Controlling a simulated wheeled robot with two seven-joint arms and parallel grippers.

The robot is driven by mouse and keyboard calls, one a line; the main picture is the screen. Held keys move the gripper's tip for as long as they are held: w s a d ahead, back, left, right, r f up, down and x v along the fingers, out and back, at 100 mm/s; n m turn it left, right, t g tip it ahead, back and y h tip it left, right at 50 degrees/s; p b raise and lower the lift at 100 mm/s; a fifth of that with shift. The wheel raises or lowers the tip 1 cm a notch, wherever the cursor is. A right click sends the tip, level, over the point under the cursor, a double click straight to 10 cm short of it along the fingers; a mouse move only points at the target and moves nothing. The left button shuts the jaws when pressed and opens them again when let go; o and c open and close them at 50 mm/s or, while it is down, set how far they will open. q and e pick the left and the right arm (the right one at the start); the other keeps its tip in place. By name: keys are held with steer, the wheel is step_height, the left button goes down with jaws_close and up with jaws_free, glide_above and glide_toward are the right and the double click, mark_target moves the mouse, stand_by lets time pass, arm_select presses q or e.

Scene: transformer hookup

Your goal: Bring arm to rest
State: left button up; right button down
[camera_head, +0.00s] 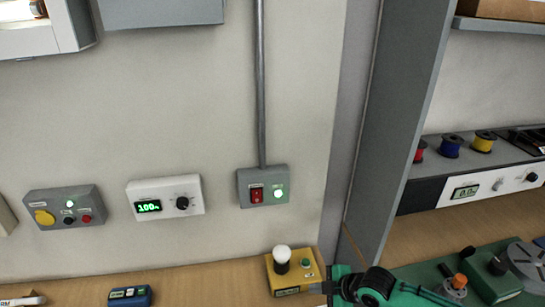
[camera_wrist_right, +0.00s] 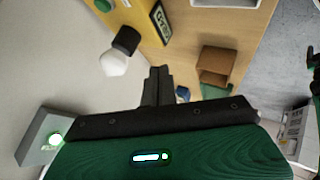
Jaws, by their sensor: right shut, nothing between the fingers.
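My right gripper (camera_head: 328,287) comes in at the bottom of the head view, its green body to the right and its dark fingers pointing left. The fingers are close together and hold nothing; they also show in the right wrist view (camera_wrist_right: 158,85). A yellow box (camera_head: 289,289) with a white knob (camera_head: 282,254) on a dark stem and a green button stands on the bench just left of the fingertips. In the right wrist view the white knob (camera_wrist_right: 113,64) is to the left of the fingers, apart from them. My left gripper is not in view.
A white box (camera_head: 165,197) reads 100%. A blue meter (camera_head: 130,296) lies on the bench. A grey upright panel (camera_head: 405,120) rises behind my right arm. A green board with parts (camera_head: 480,275) is at right.

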steer(key=s+a+r+m, duration=0.1)
steer(key=s+a+m, duration=0.45)
steer(key=s, duration=0.45)
steer(key=s+d+f+m+g+h, duration=0.2)
steer(key=s+d+m+h, duration=0.5)
steer(key=s+d+m, duration=0.75)
steer(key=s+d+f+n+g, duration=0.1)
steer(key=s+f, duration=0.1)
steer(key=f, duration=1.3)
steer(key=s+d+f+n, duration=0.1)
steer(key=f+n, duration=0.1)
steer(key=f, duration=1.3)
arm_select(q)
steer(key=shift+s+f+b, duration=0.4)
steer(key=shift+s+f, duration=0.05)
arm_select(e)
steer(key=s+d+f+g, duration=0.1)
steer(key=s+d+f, duration=0.2)
steer(key=s+f, duration=1.6)
steer(key=shift+s+f+g, duration=0.2)
steer(key=shift+f+g, duration=0.1)
steer(key=shift+f, duration=0.45)
